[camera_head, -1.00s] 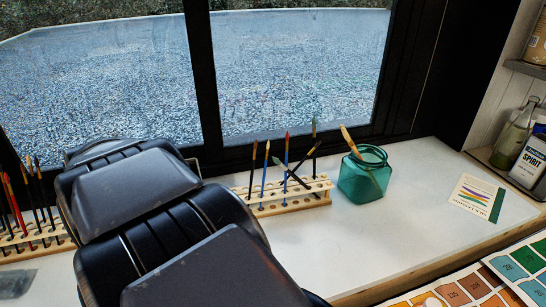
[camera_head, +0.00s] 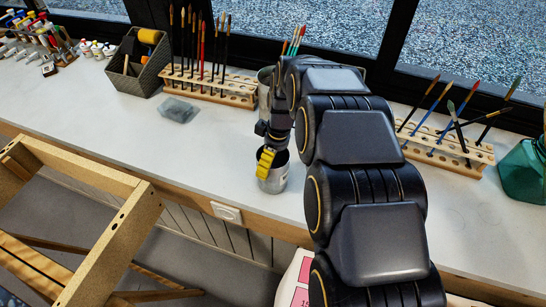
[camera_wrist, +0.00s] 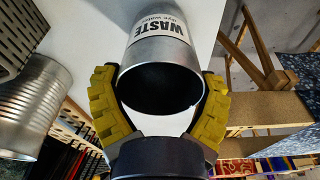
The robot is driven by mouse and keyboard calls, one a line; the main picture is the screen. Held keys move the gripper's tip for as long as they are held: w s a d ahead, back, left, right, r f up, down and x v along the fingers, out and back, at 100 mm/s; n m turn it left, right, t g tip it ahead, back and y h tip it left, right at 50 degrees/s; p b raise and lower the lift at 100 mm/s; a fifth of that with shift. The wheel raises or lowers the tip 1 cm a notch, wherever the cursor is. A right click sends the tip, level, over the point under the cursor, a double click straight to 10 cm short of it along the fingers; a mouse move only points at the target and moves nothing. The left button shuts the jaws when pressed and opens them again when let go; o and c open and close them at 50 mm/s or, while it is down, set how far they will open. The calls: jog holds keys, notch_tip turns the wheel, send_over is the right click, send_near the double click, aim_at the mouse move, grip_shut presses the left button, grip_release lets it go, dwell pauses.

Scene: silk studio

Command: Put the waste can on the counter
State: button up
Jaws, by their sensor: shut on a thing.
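The waste can (camera_head: 273,178) is a small silver metal can with a dark open mouth. In the wrist view the waste can (camera_wrist: 160,50) shows a white label reading WASTE. My gripper (camera_head: 265,160), with yellow ribbed fingers, is shut on it; in the wrist view the fingers of my gripper (camera_wrist: 158,85) press on both sides near its rim. The can is over the front part of the white counter (camera_head: 130,115), close to the edge. I cannot tell whether its base touches the counter.
A second silver can (camera_wrist: 35,105) stands close by; in the head view it is mostly behind my arm. A wooden frame (camera_head: 85,210) is in front. Counter left of the can is clear.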

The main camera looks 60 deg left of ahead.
jog(key=shift+f, duration=0.1)
jog(key=o, duration=1)
jog(key=r, duration=0.8)
jog(key=w+d+r, duration=0.1)
jog(key=r, duration=0.3)
jog(key=shift+r, duration=0.15)
jog(key=shift+d, duration=0.1)
